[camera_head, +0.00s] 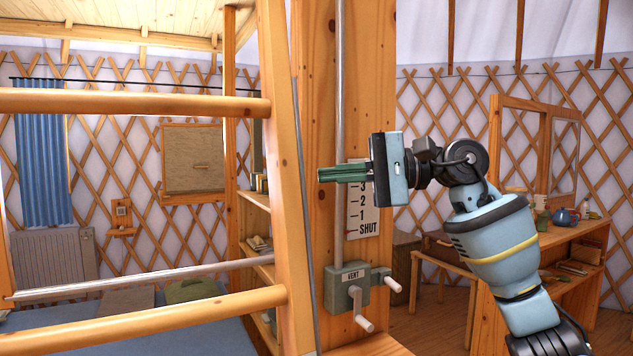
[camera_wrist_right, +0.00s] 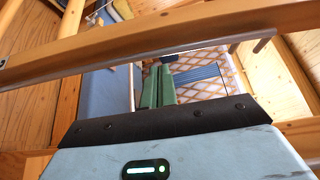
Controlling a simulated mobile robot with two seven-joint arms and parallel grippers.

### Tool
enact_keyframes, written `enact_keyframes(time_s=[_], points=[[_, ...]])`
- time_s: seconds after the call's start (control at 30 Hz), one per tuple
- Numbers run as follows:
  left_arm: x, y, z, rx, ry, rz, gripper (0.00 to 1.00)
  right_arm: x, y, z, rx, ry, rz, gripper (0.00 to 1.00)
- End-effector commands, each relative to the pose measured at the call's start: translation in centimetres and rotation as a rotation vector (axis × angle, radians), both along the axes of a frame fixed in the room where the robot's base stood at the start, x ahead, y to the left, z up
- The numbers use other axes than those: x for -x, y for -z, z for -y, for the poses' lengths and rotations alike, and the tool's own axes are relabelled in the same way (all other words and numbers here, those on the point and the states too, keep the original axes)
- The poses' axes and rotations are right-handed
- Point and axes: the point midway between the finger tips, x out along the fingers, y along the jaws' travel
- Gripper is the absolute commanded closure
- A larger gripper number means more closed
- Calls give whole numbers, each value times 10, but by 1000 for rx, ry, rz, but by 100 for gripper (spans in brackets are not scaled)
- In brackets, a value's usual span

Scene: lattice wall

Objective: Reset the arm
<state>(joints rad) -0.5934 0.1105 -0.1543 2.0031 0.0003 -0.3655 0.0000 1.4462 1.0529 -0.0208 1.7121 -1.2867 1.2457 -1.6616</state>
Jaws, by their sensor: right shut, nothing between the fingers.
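My right arm (camera_head: 490,240) comes in from the lower right in the head view. My right gripper (camera_head: 322,174) points left, in front of the wooden post and the numbered scale plate. Its green fingers are shut with nothing between them. In the right wrist view the green fingers (camera_wrist_right: 158,88) lie together, with a wooden beam crossing above them. My left gripper does not show.
A grey vent box (camera_head: 348,290) with two crank handles sits on the post (camera_head: 318,110) below the gripper. A ladder (camera_head: 290,190) with wooden rungs stands left of the post. A desk (camera_head: 575,238) with a mirror and small items is at right.

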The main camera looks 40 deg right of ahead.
Motion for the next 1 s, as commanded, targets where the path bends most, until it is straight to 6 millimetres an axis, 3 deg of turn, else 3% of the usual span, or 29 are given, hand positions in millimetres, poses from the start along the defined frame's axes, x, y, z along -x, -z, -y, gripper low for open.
enact_keyframes(time_s=[0.33,1.0], points=[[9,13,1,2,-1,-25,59,28,-1,32,1,3,-4,100],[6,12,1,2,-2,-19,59,30,-2,34,0,2,-3,100]])
